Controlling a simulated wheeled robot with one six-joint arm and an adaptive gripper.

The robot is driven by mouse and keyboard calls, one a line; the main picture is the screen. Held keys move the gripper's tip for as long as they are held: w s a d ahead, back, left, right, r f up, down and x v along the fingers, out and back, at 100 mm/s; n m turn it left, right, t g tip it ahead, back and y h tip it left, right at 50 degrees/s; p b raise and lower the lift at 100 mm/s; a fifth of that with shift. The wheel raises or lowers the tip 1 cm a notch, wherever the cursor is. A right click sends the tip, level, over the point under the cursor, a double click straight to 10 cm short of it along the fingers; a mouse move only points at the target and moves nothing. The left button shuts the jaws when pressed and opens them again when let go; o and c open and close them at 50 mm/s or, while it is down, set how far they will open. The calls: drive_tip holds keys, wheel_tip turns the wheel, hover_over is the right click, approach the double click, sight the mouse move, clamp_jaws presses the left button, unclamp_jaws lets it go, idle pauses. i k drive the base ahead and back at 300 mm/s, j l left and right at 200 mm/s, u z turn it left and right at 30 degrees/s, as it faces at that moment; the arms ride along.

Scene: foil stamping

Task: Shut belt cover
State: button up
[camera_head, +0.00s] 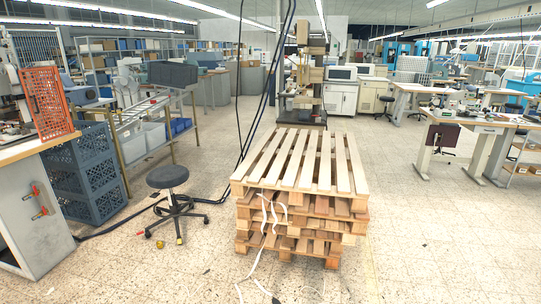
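My gripper is not in view. I cannot make out for certain which thing is the belt cover, nor whether it is open or shut. An orange mesh panel (47,101) stands upright, slightly tilted, at the edge of the bench at the far left, by a machine (9,85) that is cut off by the picture's edge. A tall beige and dark machine (305,75) stands behind the pallets in the middle; any cover on it is too small to tell.
A stack of wooden pallets (301,178) stands in the middle, with loose white straps on the floor before it. A black stool (168,177) and dark stacked crates (88,176) are at left. Cables hang near the pallets. The floor (420,235) at right is free, with worktables (467,119) beyond.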

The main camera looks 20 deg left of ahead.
sight(71, 97)
drive_tip(key=i+z, duration=0.2)
drive_tip(key=i, duration=0.4)
drive_tip(key=i+z, duration=0.2)
drive_tip(key=i, duration=0.4)
drive_tip(key=i+j+z, duration=0.2)
drive_tip(key=i, duration=0.35)
drive_tip(key=i+z, duration=0.2)
drive_tip(key=i, duration=2.75)
drive_tip(key=i+l, duration=0.1)
drive_tip(key=i, duration=0.9)
drive_tip(key=i+j+u, duration=0.2)
drive_tip(key=i+u, duration=0.25)
drive_tip(key=i, duration=0.45)
drive_tip(key=i+l+u, duration=0.15)
drive_tip(key=i+u, duration=0.25)
drive_tip(key=i, duration=0.5)
drive_tip(key=i+l+u, duration=0.15)
drive_tip(key=i, duration=1.6)
drive_tip(key=i+u, duration=0.2)
drive_tip(key=i, duration=0.7)
drive_tip(key=i+l+u, duration=0.15)
drive_tip(key=i, duration=0.75)
drive_tip(key=i+u, duration=0.15)
drive_tip(key=i, duration=1.7)
drive_tip(key=i+z, duration=0.15)
drive_tip(key=i, duration=0.75)
drive_tip(key=i+j+z, duration=0.1)
drive_tip(key=i, duration=0.85)
